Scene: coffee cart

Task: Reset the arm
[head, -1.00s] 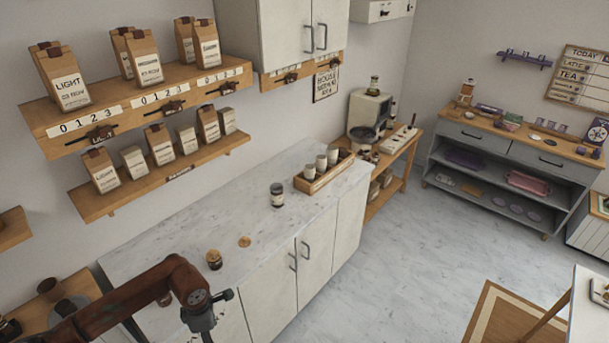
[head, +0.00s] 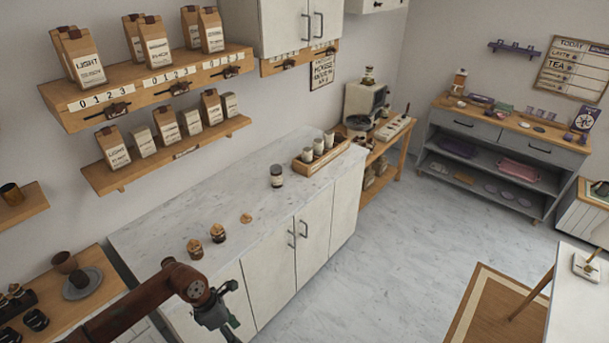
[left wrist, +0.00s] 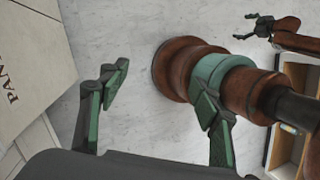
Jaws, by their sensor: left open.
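My left gripper (head: 228,312) is in the lower left of the head view, in front of the white cabinet below the marble counter. In the left wrist view its two green fingers (left wrist: 162,92) are spread apart with nothing between them. Pale marbled floor shows past them. My right gripper (left wrist: 246,26) shows small at the top right of the left wrist view, its dark fingers apart and empty. It is outside the head view.
Shelves (head: 140,107) of coffee bags hang above. The floor (head: 380,250) right of the counter is clear.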

